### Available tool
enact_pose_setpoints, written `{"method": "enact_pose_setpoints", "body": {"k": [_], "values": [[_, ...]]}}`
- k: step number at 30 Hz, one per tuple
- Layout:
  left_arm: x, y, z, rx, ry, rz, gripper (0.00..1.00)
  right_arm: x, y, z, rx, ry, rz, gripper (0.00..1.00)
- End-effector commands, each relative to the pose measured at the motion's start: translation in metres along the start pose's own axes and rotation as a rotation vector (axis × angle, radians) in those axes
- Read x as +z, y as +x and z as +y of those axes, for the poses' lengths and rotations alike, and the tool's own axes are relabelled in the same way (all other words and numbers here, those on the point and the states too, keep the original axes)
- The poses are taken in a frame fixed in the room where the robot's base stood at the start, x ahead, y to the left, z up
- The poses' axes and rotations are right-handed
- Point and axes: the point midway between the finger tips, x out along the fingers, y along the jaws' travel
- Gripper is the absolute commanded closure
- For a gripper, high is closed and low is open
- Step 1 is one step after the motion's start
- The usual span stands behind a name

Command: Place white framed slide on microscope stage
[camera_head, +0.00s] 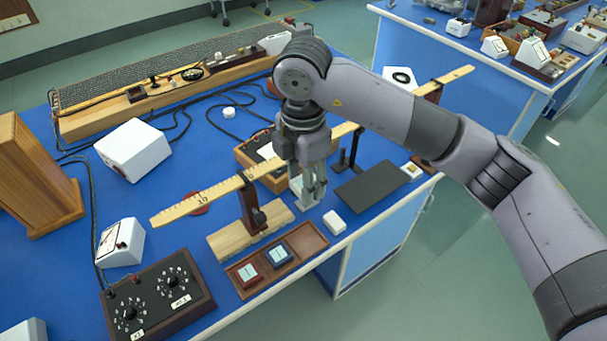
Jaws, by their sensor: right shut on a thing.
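My right gripper (314,196) comes in from the right and points down over the front part of the blue bench. It is shut on a small white piece (298,186), which looks like the white framed slide; the fingers partly hide it. Below it is a wooden tray (309,236) with a red framed slide (248,272) and a blue framed slide (279,253) in its left part; the right part is bare. I cannot make out a microscope stage for certain. A flat dark plate (370,187) lies right of the gripper. My left gripper is out of view.
A long wooden ruler (200,202) on a stand runs across the bench behind the gripper. A small white block (334,222) lies near the front edge. A black dial box (157,301), white meters (134,150) and loose cables fill the left side.

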Motion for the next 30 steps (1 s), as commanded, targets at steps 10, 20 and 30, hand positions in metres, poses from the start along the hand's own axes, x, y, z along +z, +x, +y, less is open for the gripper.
{"method": "enact_pose_setpoints", "body": {"k": [10,20,30], "values": [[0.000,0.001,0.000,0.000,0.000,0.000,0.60,0.004,-0.005,-0.004,0.000,-0.087,0.003,0.86],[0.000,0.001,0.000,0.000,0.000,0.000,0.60,0.025,0.006,-0.026,0.011,-0.658,0.017,0.86],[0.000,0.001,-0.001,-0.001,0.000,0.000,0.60,0.047,0.016,-0.054,0.030,-1.330,0.018,0.86]]}}
